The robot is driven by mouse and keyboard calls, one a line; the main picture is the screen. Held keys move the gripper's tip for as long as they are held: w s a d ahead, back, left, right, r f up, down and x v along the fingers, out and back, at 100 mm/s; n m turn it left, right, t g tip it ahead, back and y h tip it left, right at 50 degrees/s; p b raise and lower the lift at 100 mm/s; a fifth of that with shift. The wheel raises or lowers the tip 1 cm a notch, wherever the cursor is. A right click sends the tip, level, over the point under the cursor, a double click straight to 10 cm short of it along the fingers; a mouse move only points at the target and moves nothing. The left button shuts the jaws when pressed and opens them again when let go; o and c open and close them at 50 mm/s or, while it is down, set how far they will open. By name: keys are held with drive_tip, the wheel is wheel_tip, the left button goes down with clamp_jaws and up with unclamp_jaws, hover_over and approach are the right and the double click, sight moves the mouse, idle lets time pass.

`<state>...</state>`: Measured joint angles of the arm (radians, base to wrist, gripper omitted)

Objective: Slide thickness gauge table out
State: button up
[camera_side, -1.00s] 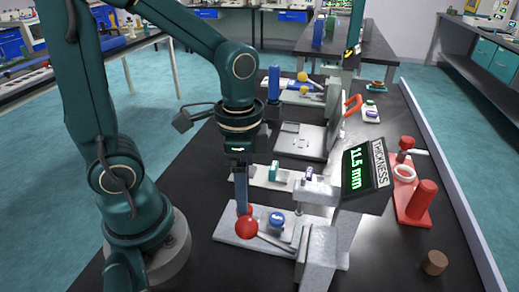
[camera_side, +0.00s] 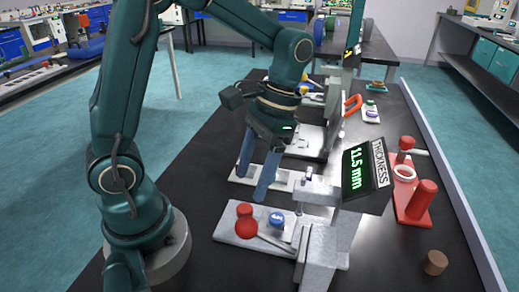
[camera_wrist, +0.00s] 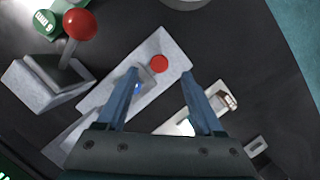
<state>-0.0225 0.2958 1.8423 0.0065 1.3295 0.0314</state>
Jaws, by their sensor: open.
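The thickness gauge's display (camera_side: 367,170) reads 11.5 mm in the side view. Its table appears to be the narrow pale strip (camera_side: 242,177) lying left of it; it also seems to show in the wrist view as a cream strip (camera_wrist: 222,96). My gripper (camera_side: 251,186) is open and tilted, its fingers in front of this strip and partly hiding it. In the wrist view the gripper (camera_wrist: 162,78) has a clear gap between its fingers, and the right finger overlaps the cream strip. I cannot tell whether either finger touches it. The green block on the strip is hidden.
Nearer the front is a pale base (camera_side: 232,222) with a red-ball lever (camera_side: 246,228) and a blue knob (camera_side: 277,220). A red stand (camera_side: 421,200) and a brown cylinder (camera_side: 435,262) are on the right. Bare black bench lies left of the strip.

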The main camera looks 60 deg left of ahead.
sight(244, 208)
drive_tip(key=shift+g, duration=0.3)
drive_tip(key=shift+w+f+x, duration=0.1)
drive_tip(key=shift+w+x, duration=0.05)
drive_tip(key=shift+x, duration=0.85)
drive_tip(key=shift+w+f+x, duration=0.1)
drive_tip(key=shift+w+x, duration=0.1)
drive_tip(key=shift+x, duration=0.85)
drive_tip(key=shift+w+x, duration=0.15)
drive_tip(key=shift+x, duration=0.85)
clamp_jaws()
